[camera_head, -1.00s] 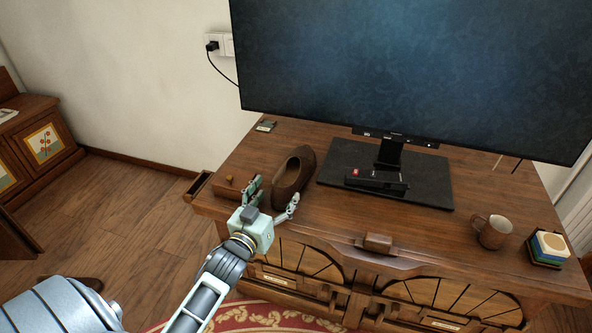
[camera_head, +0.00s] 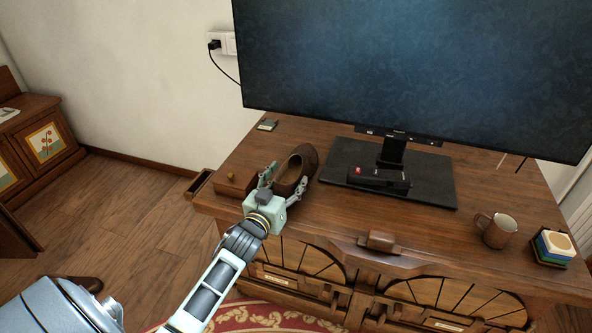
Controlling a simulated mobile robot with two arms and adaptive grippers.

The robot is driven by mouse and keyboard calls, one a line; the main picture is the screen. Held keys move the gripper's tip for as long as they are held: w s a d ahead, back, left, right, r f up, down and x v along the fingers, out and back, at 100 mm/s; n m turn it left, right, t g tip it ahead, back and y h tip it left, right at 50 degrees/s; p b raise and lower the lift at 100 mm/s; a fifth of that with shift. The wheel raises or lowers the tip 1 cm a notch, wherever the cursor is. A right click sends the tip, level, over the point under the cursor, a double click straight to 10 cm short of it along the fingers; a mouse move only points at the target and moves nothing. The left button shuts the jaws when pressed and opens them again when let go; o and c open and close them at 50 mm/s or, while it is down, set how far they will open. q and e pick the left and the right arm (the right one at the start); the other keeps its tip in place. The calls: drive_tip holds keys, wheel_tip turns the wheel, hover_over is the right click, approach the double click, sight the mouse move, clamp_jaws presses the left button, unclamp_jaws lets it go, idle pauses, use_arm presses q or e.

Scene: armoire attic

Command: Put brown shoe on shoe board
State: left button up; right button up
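The brown shoe (camera_head: 308,157) stands on top of the wooden cabinet, left of the TV stand. Its opening faces up and its narrow far end points to the back. My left gripper (camera_head: 285,179) is at its near end with the fingers spread, one on each side of the shoe. The gripper partly hides the near end, and I cannot tell whether the fingers touch it. My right gripper is not in view. I cannot make out a shoe board.
The cabinet top (camera_head: 400,225) also bears a large TV (camera_head: 410,65), a black remote (camera_head: 378,178), a mug (camera_head: 495,230), stacked coasters (camera_head: 553,247) and a small wooden box (camera_head: 236,183). A dark brown object (camera_head: 88,283) on the floor is partly hidden by my arm.

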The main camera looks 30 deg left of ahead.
use_arm(q)
drive_tip(key=c, duration=0.9)
drive_tip(key=shift+r, duration=0.1)
drive_tip(key=shift+c, duration=0.7)
